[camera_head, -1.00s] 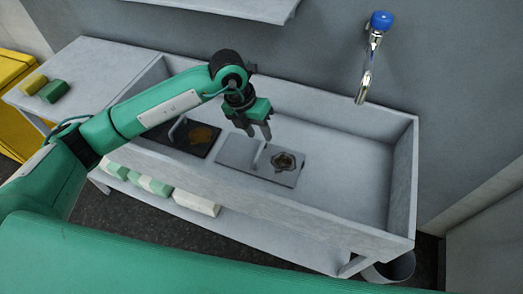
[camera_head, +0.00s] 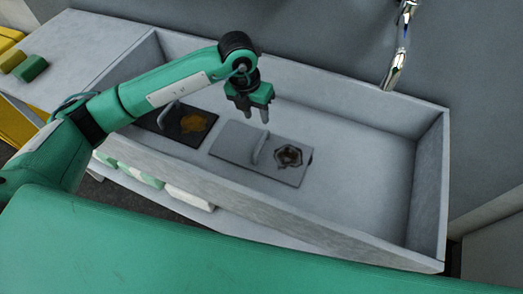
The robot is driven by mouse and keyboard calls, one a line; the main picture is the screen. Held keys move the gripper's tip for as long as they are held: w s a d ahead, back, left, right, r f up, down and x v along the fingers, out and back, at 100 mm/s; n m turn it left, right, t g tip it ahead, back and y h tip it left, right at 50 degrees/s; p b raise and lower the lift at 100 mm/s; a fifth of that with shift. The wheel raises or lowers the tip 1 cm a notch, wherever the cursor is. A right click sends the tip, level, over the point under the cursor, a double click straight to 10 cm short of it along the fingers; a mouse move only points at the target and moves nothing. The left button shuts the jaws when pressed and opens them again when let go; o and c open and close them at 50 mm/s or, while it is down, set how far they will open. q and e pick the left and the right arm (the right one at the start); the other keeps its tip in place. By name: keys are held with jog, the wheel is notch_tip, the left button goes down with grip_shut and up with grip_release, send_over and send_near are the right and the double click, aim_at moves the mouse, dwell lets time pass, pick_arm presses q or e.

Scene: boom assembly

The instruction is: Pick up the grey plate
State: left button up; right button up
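The grey plate (camera_head: 236,142) lies flat on the floor of the grey sink. It has an upright grey handle (camera_head: 261,146) near its middle and a dark brown stain (camera_head: 288,155) on its right part. My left gripper (camera_head: 255,116) points down above the far edge of the plate, to the upper left of the handle. Its two fingers are apart with nothing between them, and it does not touch the handle. My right gripper is not in view.
A black plate (camera_head: 172,126) with an orange stain and a handle lies just left of the grey plate. The sink's walls (camera_head: 330,236) surround both. The sink's right part is clear. A tap (camera_head: 398,60) hangs at the back. Sponges (camera_head: 30,69) lie on the left counter.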

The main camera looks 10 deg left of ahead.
aim_at(260, 141)
pick_arm(q)
jog(key=f, duration=0.5)
jog(key=d+f, duration=0.1)
jog(key=f, duration=0.1)
jog(key=shift+w+f+p, duration=0.1)
jog(key=shift+f+p, duration=0.1)
jog(key=shift+p, duration=0.2)
jog(key=f, duration=0.2)
jog(key=s+f+p, duration=0.1)
jog(key=f, duration=0.1)
jog(key=shift+d+f, duration=0.1)
jog(key=shift+d, duration=0.05)
jog(key=shift+w+d+f, duration=0.1)
jog(key=shift+w+f, duration=0.05)
jog(key=shift+f, duration=0.4)
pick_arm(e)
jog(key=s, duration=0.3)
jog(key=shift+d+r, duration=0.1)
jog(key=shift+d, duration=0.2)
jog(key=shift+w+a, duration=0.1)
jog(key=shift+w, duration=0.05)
pick_arm(q)
jog(key=shift+f, duration=0.25)
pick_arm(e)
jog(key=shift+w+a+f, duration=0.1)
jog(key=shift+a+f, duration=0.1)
pick_arm(q)
jog(key=shift+c, duration=0.2)
